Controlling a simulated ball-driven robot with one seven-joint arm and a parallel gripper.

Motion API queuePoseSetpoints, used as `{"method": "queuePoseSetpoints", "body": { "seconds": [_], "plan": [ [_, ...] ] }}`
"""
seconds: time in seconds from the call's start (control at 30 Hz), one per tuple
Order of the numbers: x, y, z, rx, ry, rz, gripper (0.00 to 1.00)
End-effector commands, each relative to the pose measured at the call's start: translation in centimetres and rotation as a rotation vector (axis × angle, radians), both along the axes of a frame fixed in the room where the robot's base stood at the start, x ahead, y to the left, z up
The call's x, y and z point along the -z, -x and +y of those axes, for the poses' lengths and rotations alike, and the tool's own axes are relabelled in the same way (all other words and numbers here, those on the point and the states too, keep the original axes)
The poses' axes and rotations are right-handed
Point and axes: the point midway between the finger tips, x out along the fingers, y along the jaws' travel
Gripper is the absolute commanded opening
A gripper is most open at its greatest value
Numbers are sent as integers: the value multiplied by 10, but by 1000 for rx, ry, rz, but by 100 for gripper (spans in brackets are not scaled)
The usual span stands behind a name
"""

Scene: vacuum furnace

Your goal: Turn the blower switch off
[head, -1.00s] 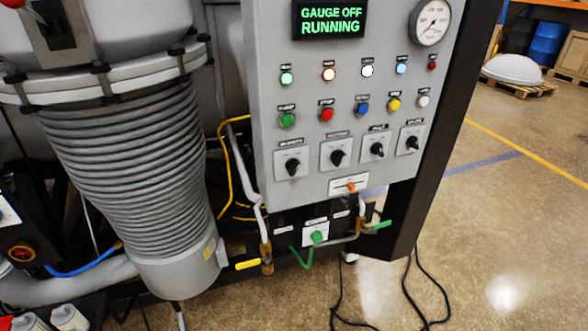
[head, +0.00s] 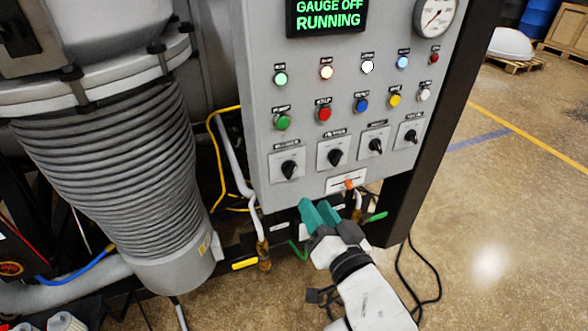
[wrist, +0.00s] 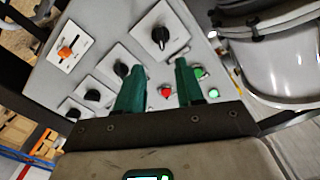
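A row of rotary switches with black knobs sits on the grey control panel (head: 258,130). In the head view, from left to right, they are the first switch (head: 289,168), second (head: 335,156), third (head: 375,146) and fourth (head: 410,136). Their labels are too small to read, so I cannot tell which is the blower switch. My gripper (head: 315,203) is in front of the panel's lower edge, below the second switch in the picture. In the wrist view my gripper (wrist: 161,66) has its green fingers apart with nothing between them. A large black knob (wrist: 160,37) shows beyond the fingertips.
Above the switches are coloured buttons and lamps, a display (head: 327,16) reading "GAUGE OFF RUNNING" and a round gauge (head: 435,17). An orange-handled slider (head: 349,184) is below them. Valves and hoses hang under the panel. A ribbed bellows column (head: 110,160) stands left. Floor at right is open.

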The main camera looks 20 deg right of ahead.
Motion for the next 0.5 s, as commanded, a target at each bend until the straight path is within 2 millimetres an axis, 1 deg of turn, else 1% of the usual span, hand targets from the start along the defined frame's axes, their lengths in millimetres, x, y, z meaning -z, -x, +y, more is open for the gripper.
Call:
{"method": "queuePoseSetpoints", "body": {
  "seconds": [0.17, 0.5],
  "plan": [
    [-4, -17, 2, -4, -3, -8, 37],
    [-4, -78, 1, -2, -2, -6, 37]
  ]
}}
